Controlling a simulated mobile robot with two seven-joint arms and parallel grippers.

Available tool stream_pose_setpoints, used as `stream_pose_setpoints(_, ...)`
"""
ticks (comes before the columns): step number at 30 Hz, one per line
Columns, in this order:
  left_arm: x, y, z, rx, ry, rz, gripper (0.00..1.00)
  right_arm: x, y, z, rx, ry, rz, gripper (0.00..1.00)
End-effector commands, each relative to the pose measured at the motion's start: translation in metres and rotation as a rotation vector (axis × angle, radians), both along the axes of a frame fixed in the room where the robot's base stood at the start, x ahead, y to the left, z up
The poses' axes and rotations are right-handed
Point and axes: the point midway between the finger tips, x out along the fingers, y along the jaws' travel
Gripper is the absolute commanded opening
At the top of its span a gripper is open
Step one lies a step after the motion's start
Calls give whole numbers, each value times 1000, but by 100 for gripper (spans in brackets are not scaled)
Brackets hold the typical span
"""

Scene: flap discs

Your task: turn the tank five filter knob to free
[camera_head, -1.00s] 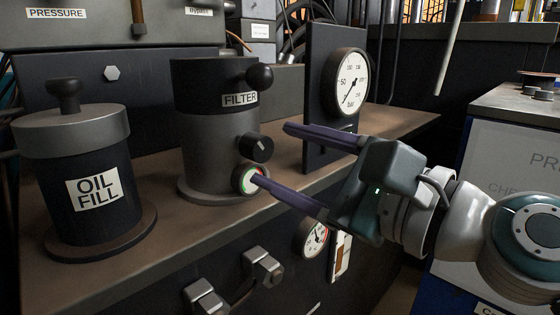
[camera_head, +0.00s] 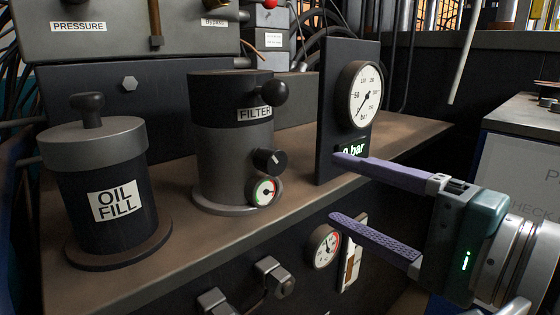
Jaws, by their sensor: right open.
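The dark cylinder labelled FILTER (camera_head: 228,140) stands on the brown ledge. A small black knob (camera_head: 269,161) with a pale pointer line sticks out of its front right side. A small round gauge (camera_head: 263,191) with green and red on its face sits just below the knob. A black ball handle (camera_head: 274,92) is near the top. My right gripper (camera_head: 339,187) is open and empty, to the right of the knob and apart from it. Its purple fingers point left, the upper one in front of the gauge panel. My left gripper is not in view.
The OIL FILL canister (camera_head: 100,180) stands on the ledge (camera_head: 190,225) to the left. A dark panel with a bar gauge (camera_head: 365,95) and a green readout stands behind my upper finger. Another gauge (camera_head: 324,247) and metal latches (camera_head: 274,276) are on the front below.

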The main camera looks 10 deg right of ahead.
Motion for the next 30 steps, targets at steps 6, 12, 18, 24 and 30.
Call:
stream_pose_setpoints(6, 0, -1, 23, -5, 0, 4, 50, 0, 2, 12, -865, -586, 55, 72)
stream_pose_setpoints(12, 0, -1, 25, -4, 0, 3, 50, -4, 11, 12, -1168, -841, 96, 72)
stream_pose_setpoints(18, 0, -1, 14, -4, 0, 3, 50, 19, 29, 10, -1174, -850, 94, 72)
stream_pose_setpoints(24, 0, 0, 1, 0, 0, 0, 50, 50, 51, 10, -1172, -848, 94, 72)
stream_pose_setpoints(30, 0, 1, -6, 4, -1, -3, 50, 69, 65, 10, -1171, -844, 95, 72)
